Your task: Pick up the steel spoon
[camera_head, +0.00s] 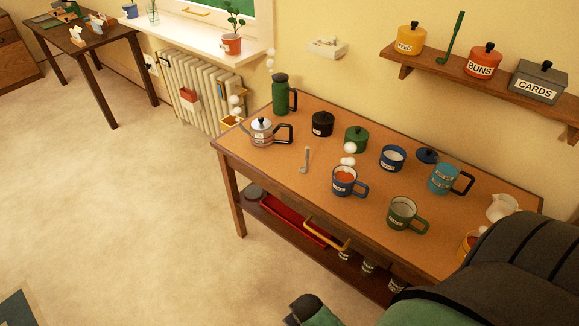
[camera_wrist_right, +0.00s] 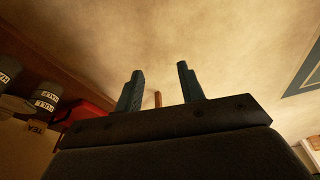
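The steel spoon (camera_head: 305,160) lies on the brown desk top (camera_head: 285,192), between the steel teapot (camera_head: 262,130) and the blue mug of reddish drink (camera_head: 344,182). Nothing touches it as far as I can see. In the right wrist view my right gripper (camera_wrist_right: 160,85) has its two blue fingers apart, with nothing held between them. It points at the pale floor and is away from the spoon. My left gripper is in neither view.
On the desk stand a green flask (camera_head: 280,97), a black pot (camera_head: 322,124), a green pot (camera_head: 356,139), a green mug (camera_head: 405,214) and a teal mug (camera_head: 445,179). A lower shelf holds a red tray (camera_head: 290,217). The floor (camera_head: 110,215) at left is clear.

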